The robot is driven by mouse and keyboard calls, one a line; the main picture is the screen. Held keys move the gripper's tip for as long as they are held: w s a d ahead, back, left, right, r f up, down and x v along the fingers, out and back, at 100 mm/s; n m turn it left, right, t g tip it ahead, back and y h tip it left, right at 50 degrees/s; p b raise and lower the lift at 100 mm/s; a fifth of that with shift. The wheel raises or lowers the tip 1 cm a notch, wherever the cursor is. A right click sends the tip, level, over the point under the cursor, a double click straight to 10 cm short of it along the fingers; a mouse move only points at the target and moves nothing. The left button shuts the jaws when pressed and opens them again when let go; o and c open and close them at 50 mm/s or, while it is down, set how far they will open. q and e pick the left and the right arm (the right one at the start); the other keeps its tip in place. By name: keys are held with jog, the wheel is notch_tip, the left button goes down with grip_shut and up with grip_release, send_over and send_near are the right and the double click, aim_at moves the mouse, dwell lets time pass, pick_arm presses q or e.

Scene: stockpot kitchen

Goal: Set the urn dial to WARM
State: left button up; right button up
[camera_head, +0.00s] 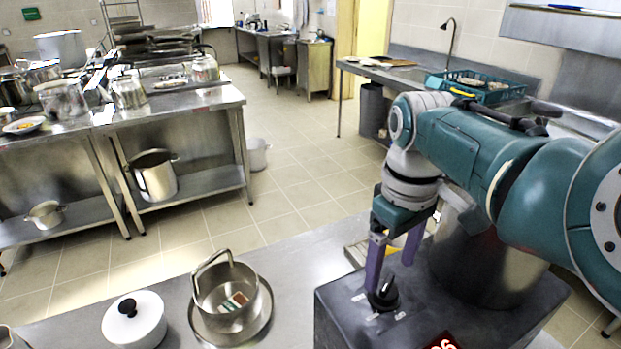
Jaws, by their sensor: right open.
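The urn (345,312) stands at the front right, a dark grey base with a steel body behind my right arm. Its black dial (383,294) sits on the top of the base, with small pale marks around it; I cannot read them or tell the setting. A red lit display (442,343) shows at the bottom edge, partly cut off. My left gripper is out of view.
A steel pot (228,290) on a round tray and a white lidded pot (134,320) stand on the counter left of the urn. Steel tables with pots (157,176) are further left.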

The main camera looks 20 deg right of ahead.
aim_at(387, 282)
notch_tip(387, 282, up, 5)
jog(key=shift+r+p, duration=0.2)
jog(key=shift+p, duration=0.1)
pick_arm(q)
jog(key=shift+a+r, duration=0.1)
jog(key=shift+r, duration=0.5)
pick_arm(e)
jog(key=s+d+f+m+t+h, duration=0.1)
jog(key=s+d+f+t+h, duration=0.15)
jog(key=s, duration=0.55)
jog(key=s+a+r+t+y, duration=0.1)
jog(key=s+a+r+y, duration=0.3)
jog(key=s+a, duration=0.7)
pick_arm(q)
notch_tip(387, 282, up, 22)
jog(key=p, duration=2.2)
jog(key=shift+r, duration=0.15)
pick_arm(e)
notch_tip(387, 282, up, 23)
jog(key=s+d+h, duration=0.1)
jog(key=d, duration=0.1)
jog(key=shift+s+n, duration=0.25)
jog(key=shift+n, duration=0.05)
